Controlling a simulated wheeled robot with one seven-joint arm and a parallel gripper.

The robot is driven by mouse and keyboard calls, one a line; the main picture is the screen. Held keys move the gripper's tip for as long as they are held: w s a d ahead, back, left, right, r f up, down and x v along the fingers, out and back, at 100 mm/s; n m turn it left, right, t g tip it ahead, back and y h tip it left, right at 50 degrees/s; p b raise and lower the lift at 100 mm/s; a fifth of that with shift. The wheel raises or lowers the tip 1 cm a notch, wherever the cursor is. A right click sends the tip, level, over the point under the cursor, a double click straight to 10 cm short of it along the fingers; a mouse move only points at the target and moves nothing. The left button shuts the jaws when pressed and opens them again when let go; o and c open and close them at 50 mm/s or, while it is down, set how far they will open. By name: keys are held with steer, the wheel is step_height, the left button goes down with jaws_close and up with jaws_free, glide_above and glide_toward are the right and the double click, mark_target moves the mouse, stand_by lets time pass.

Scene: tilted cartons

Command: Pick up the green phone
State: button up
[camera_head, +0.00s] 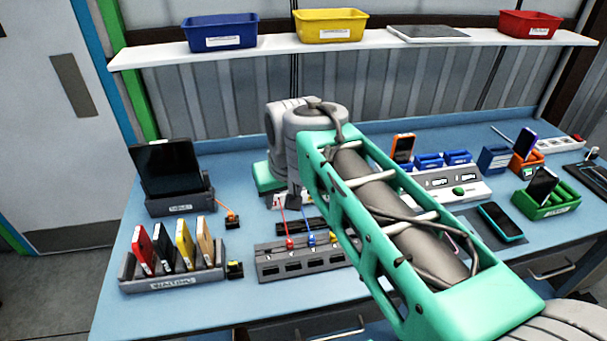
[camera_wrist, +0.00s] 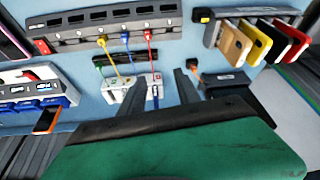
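A phone with a black screen and a teal-green edge (camera_head: 502,222) lies flat on the blue bench at the right in the head view. It is the likeliest green phone. A dark phone (camera_head: 163,247) stands in the left rack, its colour hard to tell. My gripper (camera_wrist: 179,68) shows as dark fingers in the wrist view, above the bench near the cables. I see nothing held. In the head view my green arm crosses the middle and mostly hides the gripper, which is well left of the flat phone.
A grey rack (camera_head: 172,283) holds several upright phones at the left. A grey cable block (camera_head: 300,265) stands mid-bench. A green holder (camera_head: 547,204) with a tilted phone (camera_head: 542,184) stands right of the flat phone. A shelf (camera_head: 360,47) with bins spans the back.

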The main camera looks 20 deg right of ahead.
steer(key=shift+m+h, duration=0.3)
steer(key=shift+m, duration=0.5)
steer(key=w+d+f+b, duration=0.1)
steer(key=w+d+b, duration=0.1)
steer(key=w, duration=0.5)
steer(key=w+d+f+b, duration=0.1)
steer(key=w+d+f, duration=0.1)
steer(key=w+d, duration=0.3)
steer(key=w+d+f+b, duration=0.2)
steer(key=w+d, duration=0.2)
steer(key=w, duration=0.5)
steer(key=shift+d+b, duration=0.25)
steer(key=shift+b, duration=0.1)
steer(key=p+x, duration=0.1)
steer(key=x, duration=0.7)
steer(key=shift+w+d+p, duration=0.25)
steer(key=shift+w+p, duration=0.05)
steer(key=shift+r, duration=0.15)
jaws_close()
